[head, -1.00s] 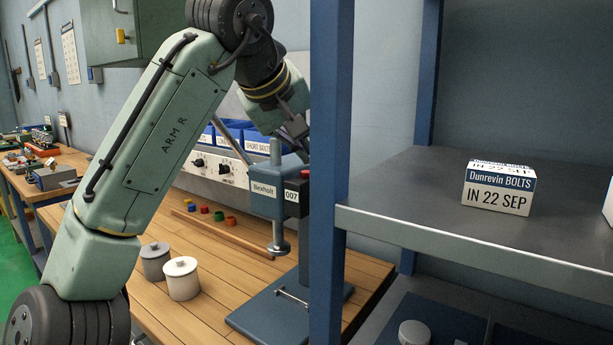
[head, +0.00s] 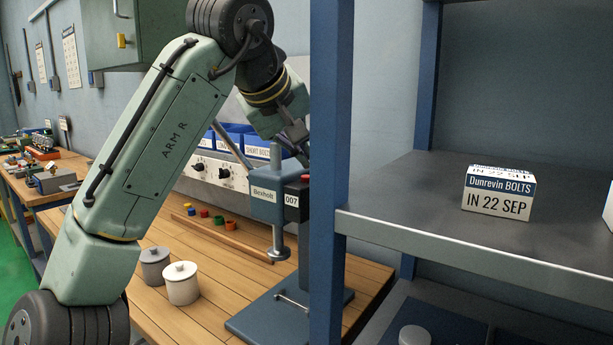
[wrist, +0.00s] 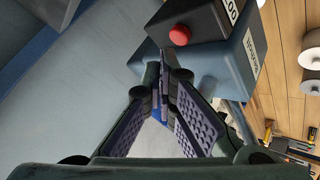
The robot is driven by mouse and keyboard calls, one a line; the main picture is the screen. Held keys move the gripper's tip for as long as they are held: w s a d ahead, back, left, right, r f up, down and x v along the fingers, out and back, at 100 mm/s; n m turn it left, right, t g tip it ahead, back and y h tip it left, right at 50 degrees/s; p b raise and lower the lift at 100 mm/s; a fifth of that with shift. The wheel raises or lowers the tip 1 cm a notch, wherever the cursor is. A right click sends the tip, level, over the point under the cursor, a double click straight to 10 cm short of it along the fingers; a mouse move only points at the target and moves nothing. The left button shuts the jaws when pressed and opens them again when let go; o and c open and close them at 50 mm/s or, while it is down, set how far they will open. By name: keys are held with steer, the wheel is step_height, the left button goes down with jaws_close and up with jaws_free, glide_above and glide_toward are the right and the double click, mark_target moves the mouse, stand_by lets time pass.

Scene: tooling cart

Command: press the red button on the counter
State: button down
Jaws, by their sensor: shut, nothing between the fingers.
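The red button (wrist: 180,35) sits on a dark box, the counter (wrist: 212,17), fixed to the blue-grey press head (wrist: 215,70). In the head view a little of the red button (head: 305,175) shows on top of the dark counter (head: 292,186), beside the blue post. My gripper (wrist: 166,62) is shut and empty; in the wrist view its fingertips lie just below the button, and contact cannot be told. In the head view my gripper (head: 298,136) is above the press head, its tips partly hidden by the post.
A blue shelf post (head: 331,150) stands close right of my gripper. A box of bolts (head: 497,192) is on the grey shelf (head: 400,200). Blue bins (head: 235,138) are behind the press. Two lidded pots (head: 181,284) stand on the wooden bench (head: 225,270).

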mark_target(301, 177)
steer(key=shift+f, duration=0.15)
steer(key=shift+f+b, duration=0.3)
steer(key=shift+f+b, duration=0.3)
steer(key=shift+f, duration=0.15)
stand_by(0.7)
stand_by(0.3)
steer(key=shift+r+p, duration=0.8)
steer(key=shift+r, duration=0.1)
step_height(301, 177, up, 3)
steer(key=shift+f+p, duration=0.1)
steer(key=shift+p, duration=0.95)
steer(key=shift+r, duration=1.1)
